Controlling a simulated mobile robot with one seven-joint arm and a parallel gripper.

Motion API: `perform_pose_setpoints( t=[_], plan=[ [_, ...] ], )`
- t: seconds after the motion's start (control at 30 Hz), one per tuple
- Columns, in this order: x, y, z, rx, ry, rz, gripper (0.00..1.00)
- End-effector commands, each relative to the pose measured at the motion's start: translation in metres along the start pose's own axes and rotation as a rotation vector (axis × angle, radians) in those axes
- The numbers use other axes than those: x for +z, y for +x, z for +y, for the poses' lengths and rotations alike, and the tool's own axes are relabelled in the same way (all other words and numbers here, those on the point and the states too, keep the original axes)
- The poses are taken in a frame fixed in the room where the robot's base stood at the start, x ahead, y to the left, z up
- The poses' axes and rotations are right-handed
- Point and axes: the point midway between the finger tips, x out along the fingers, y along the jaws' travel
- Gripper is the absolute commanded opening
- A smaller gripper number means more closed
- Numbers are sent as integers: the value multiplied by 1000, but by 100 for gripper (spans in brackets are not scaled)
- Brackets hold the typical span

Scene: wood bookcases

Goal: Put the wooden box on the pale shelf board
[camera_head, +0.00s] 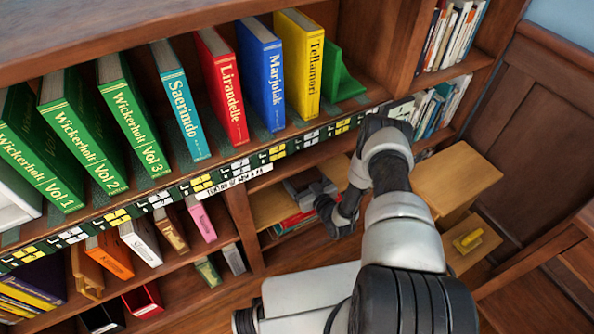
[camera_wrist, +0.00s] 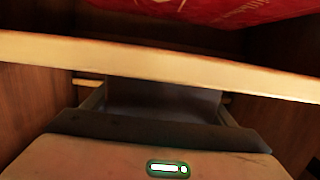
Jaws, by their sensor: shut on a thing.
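The pale shelf board (camera_head: 272,208) lies in the lower middle bay of the bookcase. In the wrist view its pale front edge (camera_wrist: 170,66) seems to cross the whole picture. My gripper (camera_head: 306,188) is inside this bay, close to the board; whether it touches the board I cannot tell. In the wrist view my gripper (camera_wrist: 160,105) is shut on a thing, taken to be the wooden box. That thing is mostly hidden: only a dark grey face and small pale bits beside the fingers show.
Red books (camera_head: 293,222) lie low in the same bay. A dark upright (camera_head: 243,226) borders it on the left. Large upright books, such as the red one (camera_head: 222,88), fill the shelf above. A wooden cabinet (camera_head: 452,180) stands at the right, with a yellow object (camera_head: 468,240) beside it.

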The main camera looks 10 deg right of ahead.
Motion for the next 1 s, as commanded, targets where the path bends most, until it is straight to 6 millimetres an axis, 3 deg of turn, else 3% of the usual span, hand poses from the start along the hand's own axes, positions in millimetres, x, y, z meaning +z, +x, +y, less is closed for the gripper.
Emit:
perform_pose_setpoints(
  t=[0.27, 0.3, 0.4, 0.77, 1.0],
  plan=[
    [2, 1, 0, 1, -1, 3, 34],
    [3, 1, 0, 0, 0, -1, 83],
    [3, 1, 0, 0, 0, -1, 97],
    [-2, -1, 1, 1, 0, -1, 97],
    [-3, -44, 1, 2, 1, -4, 97]
  ],
)
